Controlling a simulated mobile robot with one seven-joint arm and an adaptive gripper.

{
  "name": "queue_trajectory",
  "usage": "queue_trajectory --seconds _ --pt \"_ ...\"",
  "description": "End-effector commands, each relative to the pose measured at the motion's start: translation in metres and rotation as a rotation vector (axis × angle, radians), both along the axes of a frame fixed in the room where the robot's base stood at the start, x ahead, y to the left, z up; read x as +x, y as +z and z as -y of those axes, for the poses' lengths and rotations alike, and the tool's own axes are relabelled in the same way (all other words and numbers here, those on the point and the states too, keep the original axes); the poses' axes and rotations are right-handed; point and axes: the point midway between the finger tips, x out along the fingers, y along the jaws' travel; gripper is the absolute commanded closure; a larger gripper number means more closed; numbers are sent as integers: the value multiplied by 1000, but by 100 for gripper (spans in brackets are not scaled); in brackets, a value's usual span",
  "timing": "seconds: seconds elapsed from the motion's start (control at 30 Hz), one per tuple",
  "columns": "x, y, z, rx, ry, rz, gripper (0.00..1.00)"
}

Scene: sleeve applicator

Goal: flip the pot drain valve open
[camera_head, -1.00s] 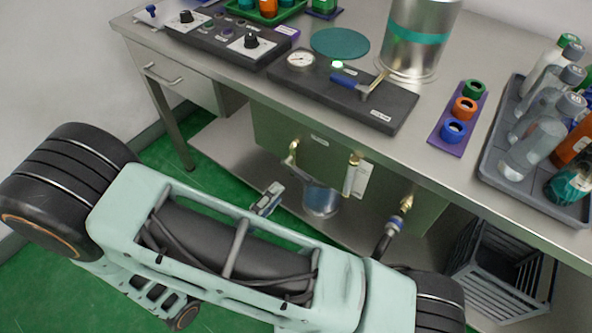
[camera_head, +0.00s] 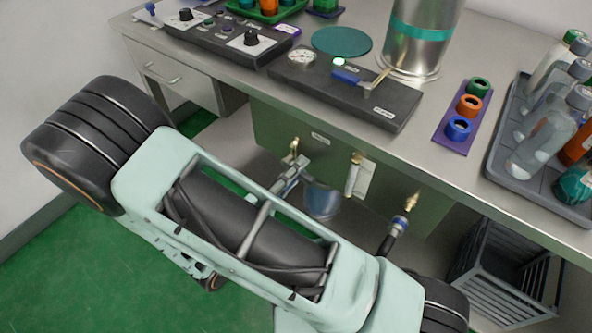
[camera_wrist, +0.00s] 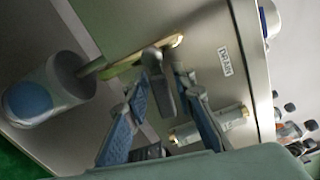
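The drain valve shows in the wrist view as a brass pipe (camera_wrist: 140,57) on the green tank face, with a grey lever (camera_wrist: 160,88) at its middle. In the head view the brass valve (camera_head: 294,149) is at the tank's left. My gripper (camera_head: 294,168) is just below and in front of it. In the wrist view my gripper (camera_wrist: 166,82) is open, with blue-padded fingers on both sides of the lever. A gap seems to show beside the lever; I cannot tell whether either finger touches it.
A bucket (camera_wrist: 40,92) stands below the pipe end, close to my gripper; it also shows in the head view (camera_head: 322,204). A second brass fitting with a white body (camera_head: 353,176) is to the right. A grey crate (camera_head: 505,275) stands under the table (camera_head: 440,150).

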Motion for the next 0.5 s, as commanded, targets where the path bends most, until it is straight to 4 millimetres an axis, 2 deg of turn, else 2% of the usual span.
queue_trajectory --seconds 0.03,0.17,0.2,0.5 --pt "0 0 0 0 0 0 85" --pt "0 0 0 0 0 0 99" --pt "0 0 0 0 0 0 100" --pt "0 0 0 0 0 1 100"
